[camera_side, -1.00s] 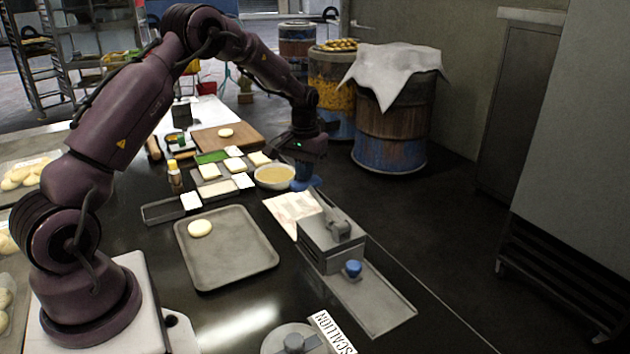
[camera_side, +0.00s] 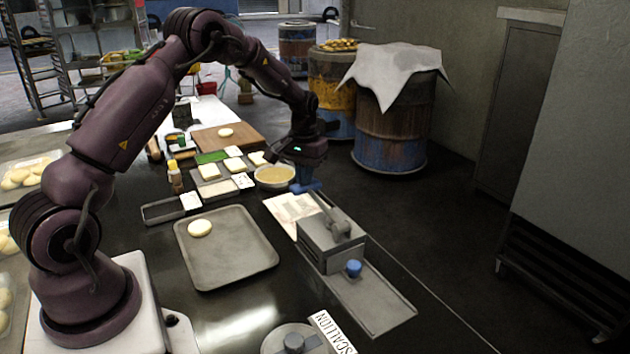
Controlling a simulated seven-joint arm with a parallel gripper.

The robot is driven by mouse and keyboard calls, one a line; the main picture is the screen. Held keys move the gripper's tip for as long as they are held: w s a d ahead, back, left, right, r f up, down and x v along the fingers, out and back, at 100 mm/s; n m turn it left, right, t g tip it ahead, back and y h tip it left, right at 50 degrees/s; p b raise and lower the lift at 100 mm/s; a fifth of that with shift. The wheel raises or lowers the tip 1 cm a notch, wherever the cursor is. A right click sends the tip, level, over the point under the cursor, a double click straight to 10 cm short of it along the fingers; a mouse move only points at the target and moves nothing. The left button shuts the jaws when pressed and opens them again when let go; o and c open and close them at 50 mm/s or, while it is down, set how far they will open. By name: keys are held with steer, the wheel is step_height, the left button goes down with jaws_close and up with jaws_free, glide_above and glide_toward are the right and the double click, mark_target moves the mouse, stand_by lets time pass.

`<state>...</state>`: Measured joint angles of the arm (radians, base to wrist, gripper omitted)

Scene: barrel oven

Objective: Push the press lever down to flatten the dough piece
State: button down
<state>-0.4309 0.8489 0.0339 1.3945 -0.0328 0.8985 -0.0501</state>
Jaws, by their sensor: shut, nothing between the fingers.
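The press (camera_side: 333,245) is a grey metal box on a long flat base plate near the table's right edge. A grey lever (camera_side: 338,222) sits on its top, and a blue knob (camera_side: 354,268) shows at its near side. No dough shows in the press; its inside is hidden from this view. A round pale dough piece (camera_side: 199,228) lies on the grey tray (camera_side: 245,262) left of the press. My gripper (camera_side: 305,187), with blue fingers, is shut and empty. It hangs above and behind the press, apart from it, beside the bowl.
A bowl of yellowish liquid (camera_side: 274,175) stands close to my gripper's left. A paper sheet (camera_side: 292,208) lies behind the press.

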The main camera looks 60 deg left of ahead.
mark_target(305, 188)
steer(key=shift+d+f, duration=0.1)
steer(key=shift+f, duration=1.75)
stand_by(1.8)
steer(key=shift+r, duration=0.15)
steer(key=shift+d+r, duration=0.15)
steer(key=shift+r, duration=1.25)
steer(key=shift+d+r, duration=0.2)
steer(key=shift+r, duration=1.25)
steer(key=shift+d+r, duration=0.15)
steer(key=shift+r, duration=1.25)
step_height(305, 188, up, 6)
steer(key=s+d+r+m+t, duration=0.2)
steer(key=s+d+r, duration=0.3)
steer(key=s+d, duration=0.5)
steer(key=s+d+r+m+t, duration=0.3)
steer(key=s+d+r, duration=0.3)
steer(key=s+d, duration=0.4)
steer(key=s+m, duration=0.1)
steer(key=s, duration=0.4)
steer(key=shift+d+t, duration=0.2)
steer(key=shift+t, duration=0.1)
